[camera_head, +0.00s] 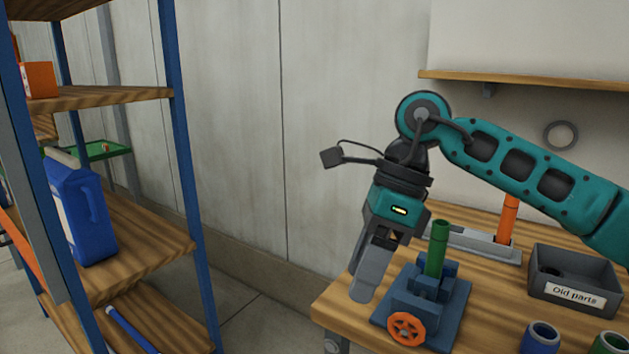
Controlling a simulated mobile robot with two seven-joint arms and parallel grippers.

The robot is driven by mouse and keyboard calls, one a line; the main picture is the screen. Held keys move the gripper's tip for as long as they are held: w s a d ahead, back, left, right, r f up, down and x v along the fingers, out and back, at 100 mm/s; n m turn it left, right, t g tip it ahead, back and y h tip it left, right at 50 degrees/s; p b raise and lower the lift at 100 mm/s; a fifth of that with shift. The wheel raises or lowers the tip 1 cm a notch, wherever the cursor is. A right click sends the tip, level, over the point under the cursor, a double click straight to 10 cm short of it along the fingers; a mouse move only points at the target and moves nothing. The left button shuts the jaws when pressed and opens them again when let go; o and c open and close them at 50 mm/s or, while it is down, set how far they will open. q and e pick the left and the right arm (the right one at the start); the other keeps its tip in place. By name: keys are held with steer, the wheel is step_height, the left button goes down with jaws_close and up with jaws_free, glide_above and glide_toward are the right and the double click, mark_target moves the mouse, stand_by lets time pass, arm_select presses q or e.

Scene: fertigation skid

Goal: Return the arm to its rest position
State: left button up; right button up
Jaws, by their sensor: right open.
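My right arm (530,172) is teal and comes in from the right side of the head view. Its right gripper (365,285) points down at the left edge of the wooden workbench (335,307). The jaws are open, and I see nothing between them. The gripper is just left of a blue vise (425,300) with an orange handwheel (407,329). A green tube (437,248) stands upright in the vise. The far finger is partly hidden. My left gripper is out of view.
A grey bin (575,292) labelled "Old parts" and an upright orange tube (507,220) stand on the bench. Blue and green cups (540,338) are at its front. A shelf rack (185,150) with a blue jug (80,215) stands left. Floor shows between rack and bench.

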steer(key=s+a+m+g+y, duration=0.4)
steer(key=s+a+m+y, duration=0.25)
steer(key=a+y, duration=0.7)
steer(key=w+d+f+m+t+y, duration=0.1)
steer(key=w+d+f+m+t, duration=0.15)
steer(key=m+t, duration=0.8)
steer(key=w+d+f+m+t+y, duration=0.2)
steer(key=w+d+m+t, duration=0.2)
steer(key=m+t, duration=0.6)
steer(key=d+f+m+t+h, duration=0.3)
steer(key=d+f+m+h, duration=0.5)
steer(key=f+m+h, duration=0.5)
arm_select(q)
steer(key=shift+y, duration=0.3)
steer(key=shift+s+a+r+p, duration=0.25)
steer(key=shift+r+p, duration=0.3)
steer(key=shift+p, duration=0.45)
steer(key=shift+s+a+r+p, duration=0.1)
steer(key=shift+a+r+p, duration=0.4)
steer(key=shift+p, duration=0.45)
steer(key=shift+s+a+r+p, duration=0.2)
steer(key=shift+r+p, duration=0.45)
steer(key=shift+p, duration=0.35)
arm_select(e)
steer(key=s+d+f+m+g+h, duration=0.5)
steer(key=s+d+f+m, duration=0.4)
steer(key=s+f, duration=0.4)
steer(key=shift+s+d+f+m+g, duration=0.4)
steer(key=shift+s+d+g, duration=0.1)
steer(key=shift+d+g, duration=0.2)
